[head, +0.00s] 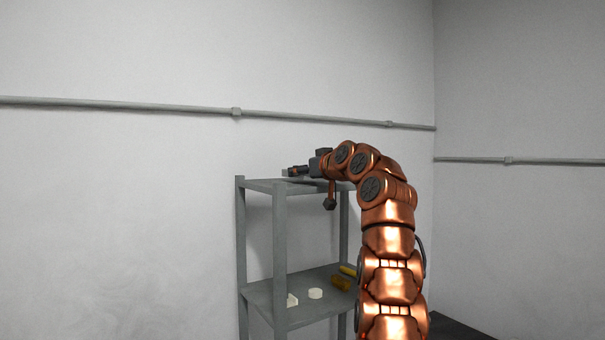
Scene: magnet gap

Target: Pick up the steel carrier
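My gripper (297,171) is at the left end of my copper arm, just above or at the top board of a grey shelf rack (262,187). It is small and dark here, and I cannot tell whether its fingers are apart or closed. A small grey patch shows at its tip, too small to tell if it is a separate thing. I cannot make out the steel carrier for sure; my arm and gripper hide part of the top board.
The lower board holds a white round piece (315,293), a small white block (292,300), a brown-yellow piece (341,283) and a yellow piece (348,271). The rack's posts rise at its corners. A pipe (180,107) runs along the wall behind.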

